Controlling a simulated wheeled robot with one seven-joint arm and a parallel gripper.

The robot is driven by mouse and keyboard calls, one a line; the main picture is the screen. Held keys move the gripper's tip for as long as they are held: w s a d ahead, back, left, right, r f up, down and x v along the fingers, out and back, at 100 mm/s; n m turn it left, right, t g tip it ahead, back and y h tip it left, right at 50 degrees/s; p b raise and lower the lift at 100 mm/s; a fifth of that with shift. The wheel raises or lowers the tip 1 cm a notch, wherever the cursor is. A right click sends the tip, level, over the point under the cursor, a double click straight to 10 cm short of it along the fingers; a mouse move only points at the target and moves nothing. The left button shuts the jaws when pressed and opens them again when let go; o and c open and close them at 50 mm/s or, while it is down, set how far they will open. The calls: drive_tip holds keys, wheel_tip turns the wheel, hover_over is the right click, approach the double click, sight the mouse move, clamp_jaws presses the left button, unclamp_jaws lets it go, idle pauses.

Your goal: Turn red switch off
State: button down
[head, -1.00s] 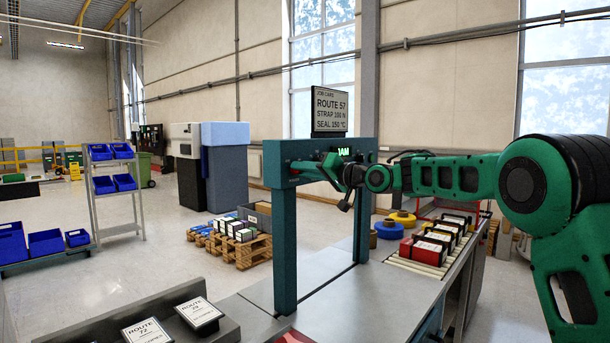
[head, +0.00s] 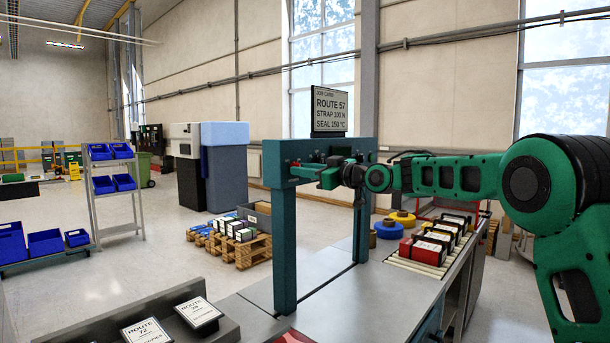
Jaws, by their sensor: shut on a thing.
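The red switch (head: 295,164) shows as a small red spot on the front of the teal arch's crossbeam, at its left end. My gripper (head: 300,171) is at that spot, its fingers pointing left along the beam. It is shut on the red switch, though the fingers are small and partly hide it. The switch's exact position is too small to read. My wrist and forearm reach in from the right and cover part of the beam.
The teal arch (head: 284,245) stands over a grey conveyor bench. A job card sign (head: 329,110) stands on top of it. Boxes, with yellow and blue rolls (head: 390,231) beside them, are at right. Two route cards (head: 198,312) lie at front left.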

drive_tip(key=n, duration=0.6)
drive_tip(key=shift+w, duration=0.1)
drive_tip(key=shift+n, duration=0.4)
idle(0.3)
drive_tip(key=c, duration=1.9)
unclamp_jaws()
drive_tip(key=shift+o, duration=0.2)
drive_tip(key=v, duration=1)
drive_tip(key=shift+d, duration=0.35)
drive_tip(key=shift+f, duration=0.1)
